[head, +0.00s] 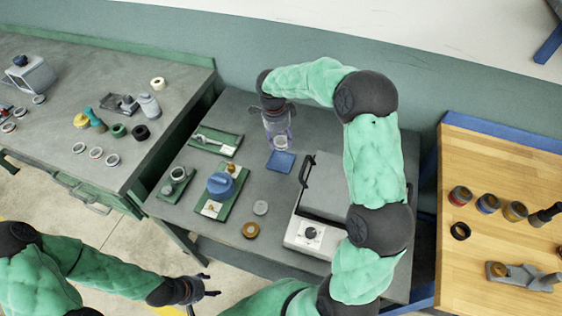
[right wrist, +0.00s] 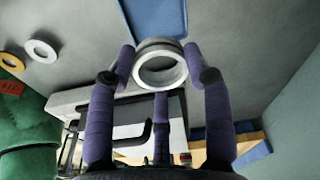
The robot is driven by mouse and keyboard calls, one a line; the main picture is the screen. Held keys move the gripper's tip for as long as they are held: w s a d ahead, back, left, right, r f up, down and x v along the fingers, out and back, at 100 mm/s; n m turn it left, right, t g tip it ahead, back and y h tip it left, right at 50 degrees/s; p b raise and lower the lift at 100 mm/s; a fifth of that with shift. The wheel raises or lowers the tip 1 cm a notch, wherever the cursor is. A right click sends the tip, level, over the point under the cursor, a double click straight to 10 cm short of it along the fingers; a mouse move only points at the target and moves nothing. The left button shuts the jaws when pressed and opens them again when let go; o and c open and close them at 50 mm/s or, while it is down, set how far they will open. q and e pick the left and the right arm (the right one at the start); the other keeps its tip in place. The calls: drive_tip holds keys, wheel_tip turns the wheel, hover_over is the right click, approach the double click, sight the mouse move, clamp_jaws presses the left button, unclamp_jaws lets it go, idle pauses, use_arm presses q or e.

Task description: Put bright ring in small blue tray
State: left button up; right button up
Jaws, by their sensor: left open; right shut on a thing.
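The bright ring (right wrist: 160,83) is pale silver and sits between the purple fingers of my right gripper (right wrist: 160,62), which is shut on it. In the head view my right gripper (head: 279,132) holds the ring (head: 282,146) near the small blue tray (head: 280,163). The tray lies flat on the grey table, and its visible surface is bare. In the right wrist view the blue tray (right wrist: 152,14) shows just beyond the ring. The gap between ring and tray is hard to judge. My left gripper (head: 205,286) is open and empty, in front of the table.
A white machine with a black handle (head: 307,234) stands right of the tray. Green trays (head: 228,139) with parts lie to the left. A grey ring (head: 261,208) and a brown ring (head: 250,230) lie nearer the front. A wooden bench (head: 490,235) stands right.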

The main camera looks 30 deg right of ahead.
sight(282, 162)
wheel_tip(282, 162, down, 10)
drive_tip(key=shift+b, duration=1.25)
drive_tip(key=shift+r, duration=0.1)
drive_tip(key=shift+f, duration=0.2)
drive_tip(key=o, duration=1)
drive_tip(key=shift+c, duration=0.2)
drive_tip(key=shift+r, duration=0.15)
drive_tip(key=shift+r, duration=0.2)
wheel_tip(282, 162, up, 12)
drive_tip(key=a+p, duration=0.1)
drive_tip(key=p, duration=0.2)
drive_tip(key=shift+w+a+f, duration=0.15)
drive_tip(key=shift+w, duration=0.2)
